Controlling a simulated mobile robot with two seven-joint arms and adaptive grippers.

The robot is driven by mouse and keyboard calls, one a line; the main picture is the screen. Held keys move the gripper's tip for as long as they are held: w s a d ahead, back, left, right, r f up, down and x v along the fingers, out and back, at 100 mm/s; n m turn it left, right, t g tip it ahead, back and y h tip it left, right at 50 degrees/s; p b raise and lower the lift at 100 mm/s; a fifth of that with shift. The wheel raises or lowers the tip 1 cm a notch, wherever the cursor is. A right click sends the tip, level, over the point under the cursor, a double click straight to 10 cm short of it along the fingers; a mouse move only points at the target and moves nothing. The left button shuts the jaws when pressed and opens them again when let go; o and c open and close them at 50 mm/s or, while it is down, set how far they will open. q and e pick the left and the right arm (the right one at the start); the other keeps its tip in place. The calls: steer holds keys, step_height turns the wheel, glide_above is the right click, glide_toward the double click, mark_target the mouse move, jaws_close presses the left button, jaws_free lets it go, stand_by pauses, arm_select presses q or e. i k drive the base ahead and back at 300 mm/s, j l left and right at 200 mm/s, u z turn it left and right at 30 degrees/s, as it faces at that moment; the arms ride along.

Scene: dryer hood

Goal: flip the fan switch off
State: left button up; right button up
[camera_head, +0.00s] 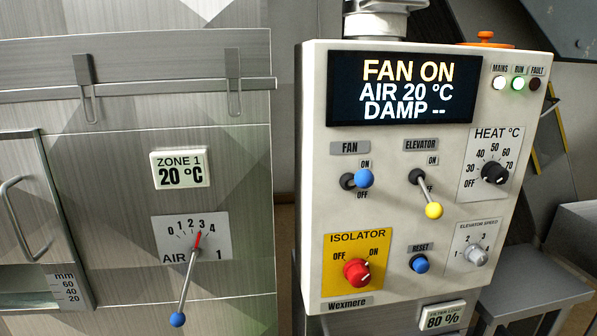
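The fan switch (364,178) is a short lever with a blue ball on the pale control box (312,225), under the FAN label. Its ball stands out to the right of its dark base, between the ON mark above and the OFF mark below, and sits slightly higher than the base. The display (403,89) at the top of the box reads FAN ON, AIR 20 °C, DAMP --. Neither of my grippers is in view.
Right of the fan switch is the elevator lever (433,210), yellow-balled and tilted down. Below are a red isolator knob (357,272) and a blue reset button (420,264). A blue-ended air lever (178,319) projects from the metal cabinet (100,150) at left.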

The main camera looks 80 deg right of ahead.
mark_target(364, 178)
steer(key=z, duration=3.05)
